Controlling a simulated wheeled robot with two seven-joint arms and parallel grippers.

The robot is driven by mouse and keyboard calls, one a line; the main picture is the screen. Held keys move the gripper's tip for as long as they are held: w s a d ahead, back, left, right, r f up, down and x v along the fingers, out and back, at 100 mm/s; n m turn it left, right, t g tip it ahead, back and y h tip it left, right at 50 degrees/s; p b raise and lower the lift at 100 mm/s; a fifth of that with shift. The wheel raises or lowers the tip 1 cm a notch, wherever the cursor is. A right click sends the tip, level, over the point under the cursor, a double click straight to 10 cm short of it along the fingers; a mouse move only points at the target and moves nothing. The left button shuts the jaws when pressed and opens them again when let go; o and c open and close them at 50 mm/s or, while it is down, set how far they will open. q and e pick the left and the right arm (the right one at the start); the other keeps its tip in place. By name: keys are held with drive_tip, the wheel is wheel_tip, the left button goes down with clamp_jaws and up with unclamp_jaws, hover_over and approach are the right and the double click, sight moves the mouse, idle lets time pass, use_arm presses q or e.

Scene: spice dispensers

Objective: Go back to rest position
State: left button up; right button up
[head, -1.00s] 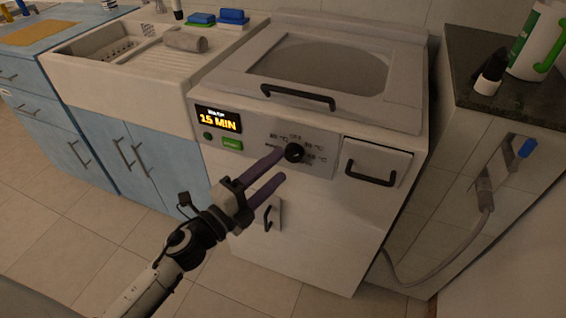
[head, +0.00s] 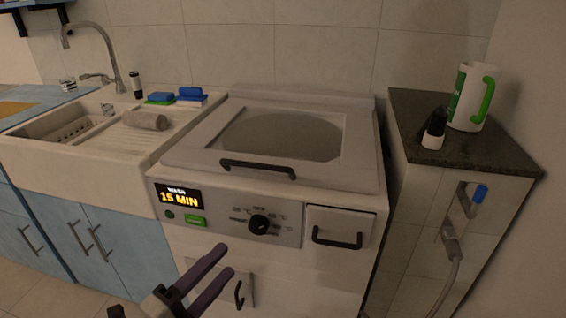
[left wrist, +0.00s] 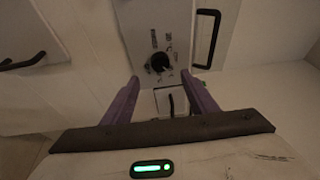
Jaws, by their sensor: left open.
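My left gripper (head: 218,275) is open and empty in the head view, in front of and below the control panel of a white top-loading washing machine (head: 186,238). Its two purple fingers (left wrist: 162,95) stand apart in the left wrist view, with the black round knob (left wrist: 159,63) beyond them and not touched. The knob also shows in the head view (head: 259,224). The display (head: 179,198) reads WASH, 15 MIN, and a green button (head: 195,221) sits below it. The machine's lid (head: 200,161) is shut. My right gripper is not in view.
A white sink (head: 60,172) above blue cabinets (head: 125,240) stands left of the machine. A dark counter (head: 470,150) at the right bears a white-green jug (head: 464,97) and a small black-and-white bottle (head: 434,127). A grey hose hangs at the right.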

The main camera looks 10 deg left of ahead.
use_arm(q)
drive_tip(key=s+d+f+n+g+y+p, duration=0.2)
drive_tip(key=s+f+n+g, duration=0.2)
drive_tip(key=s+f+n, duration=0.4)
drive_tip(key=s+d+f+n+g+y+p, duration=0.2)
drive_tip(key=s+f+n+g, duration=0.3)
drive_tip(key=s+f+n, duration=0.3)
wheel_tip(320, 180, down, 2)
drive_tip(key=d+n, duration=0.1)
drive_tip(key=n, duration=0.3)
drive_tip(key=shift+s+d+f, duration=0.15)
idle(0.4)
